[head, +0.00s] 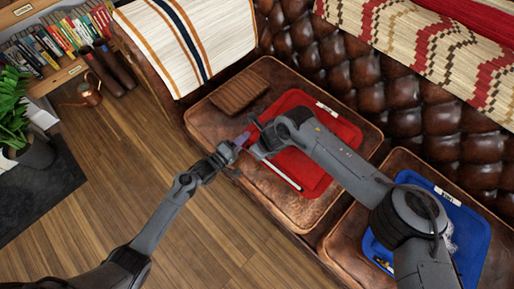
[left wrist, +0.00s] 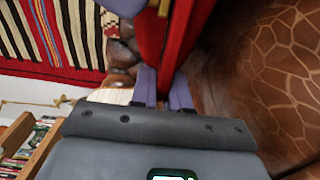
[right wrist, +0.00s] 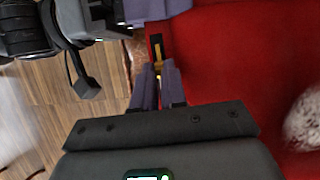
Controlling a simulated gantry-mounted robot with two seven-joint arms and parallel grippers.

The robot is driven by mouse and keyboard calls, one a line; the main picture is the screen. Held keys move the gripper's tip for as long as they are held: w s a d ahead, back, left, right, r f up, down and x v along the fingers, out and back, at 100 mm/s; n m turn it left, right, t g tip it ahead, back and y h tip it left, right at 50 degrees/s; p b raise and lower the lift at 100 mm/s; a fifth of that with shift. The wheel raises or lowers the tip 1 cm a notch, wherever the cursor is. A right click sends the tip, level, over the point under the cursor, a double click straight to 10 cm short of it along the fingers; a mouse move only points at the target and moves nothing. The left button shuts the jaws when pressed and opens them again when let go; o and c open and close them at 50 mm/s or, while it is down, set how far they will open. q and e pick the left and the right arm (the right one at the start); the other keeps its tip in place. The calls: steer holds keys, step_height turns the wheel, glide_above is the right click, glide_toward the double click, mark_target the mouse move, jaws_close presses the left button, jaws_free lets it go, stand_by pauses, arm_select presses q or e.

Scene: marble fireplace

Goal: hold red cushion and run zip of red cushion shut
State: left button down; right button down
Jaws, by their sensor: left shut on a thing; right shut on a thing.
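The red cushion (head: 318,140) lies on the brown leather seat, partly hidden by my right arm. My left gripper (head: 238,148) has purple fingers and is shut on the cushion's near left edge; the left wrist view shows red fabric (left wrist: 172,50) running up from between its fingers. My right gripper (head: 258,147) is beside it at the same edge. In the right wrist view the right fingers (right wrist: 158,85) are shut on the small gold zip pull (right wrist: 158,67), on a dark strip along the red edge. How far the zip is closed cannot be told.
A blue cushion (head: 470,235) lies on the seat at right, partly behind my right arm. A brown slatted board (head: 239,93) lies left of the red cushion. A striped throw (head: 185,40) covers the sofa arm. White fluffy material (right wrist: 305,120) shows at the right wrist view's edge.

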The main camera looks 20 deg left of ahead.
steer(key=s+d, duration=0.2)
steer(key=d, duration=0.4)
steer(key=s+d, duration=0.3)
steer(key=d, duration=0.3)
steer(key=s+d, duration=0.2)
steer(key=d, duration=0.4)
steer(key=shift+s+d+f, duration=0.1)
steer(key=shift+s+d, duration=0.25)
arm_select(q)
steer(key=shift+a, duration=0.1)
arm_select(e)
steer(key=shift+d, duration=0.1)
steer(key=c, duration=1.4)
jaws_free()
steer(key=shift+c, duration=0.2)
steer(key=v, duration=1.2)
